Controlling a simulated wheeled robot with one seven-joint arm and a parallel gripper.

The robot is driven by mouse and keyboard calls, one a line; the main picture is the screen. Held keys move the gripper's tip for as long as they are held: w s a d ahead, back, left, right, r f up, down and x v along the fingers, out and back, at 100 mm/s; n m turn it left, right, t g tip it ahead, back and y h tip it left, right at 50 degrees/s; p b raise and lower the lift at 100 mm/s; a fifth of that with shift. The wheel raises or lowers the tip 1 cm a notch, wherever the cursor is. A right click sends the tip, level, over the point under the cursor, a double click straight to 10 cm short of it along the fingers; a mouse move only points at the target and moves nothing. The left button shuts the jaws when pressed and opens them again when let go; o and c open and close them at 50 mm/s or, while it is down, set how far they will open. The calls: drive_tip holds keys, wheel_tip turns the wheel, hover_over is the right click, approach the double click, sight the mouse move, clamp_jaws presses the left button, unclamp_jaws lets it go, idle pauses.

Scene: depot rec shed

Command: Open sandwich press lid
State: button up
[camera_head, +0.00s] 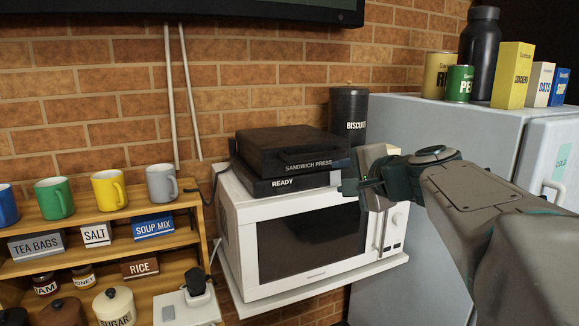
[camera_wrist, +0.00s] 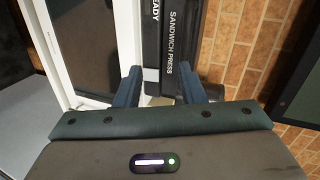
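The black sandwich press (camera_head: 285,150) sits on top of the white microwave (camera_head: 228,205), its lid lying flat and shut on the base marked READY. In the wrist view the press (camera_wrist: 172,40) appears turned on its side, its lettered front between and beyond my fingertips. My gripper (camera_head: 350,175) is at the right front corner of the press. In the wrist view my gripper (camera_wrist: 158,82) is open, its two fingers apart with nothing clearly held between them. I cannot tell whether either finger touches the press. Any lid handle is hidden or too unclear to make out.
A black BISCUITS canister (camera_head: 348,112) stands close behind the press at the right. A grey fridge (camera_head: 440,125) with tins, boxes and a dark bottle on top is at the right. A wooden shelf (camera_head: 120,215) with mugs and jars is at the left. Brick wall lies behind.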

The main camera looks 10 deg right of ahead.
sight(322, 155)
drive_tip(key=shift+m+t, duration=0.7)
drive_tip(key=shift+m, duration=0.1)
drive_tip(key=w, duration=0.5)
drive_tip(key=w+a+p, duration=0.1)
drive_tip(key=w, duration=0.3)
drive_tip(key=w+a+p, duration=0.1)
drive_tip(key=w, duration=0.4)
drive_tip(key=shift+w, duration=0.3)
clamp_jaws()
drive_tip(key=shift+r, duration=0.1)
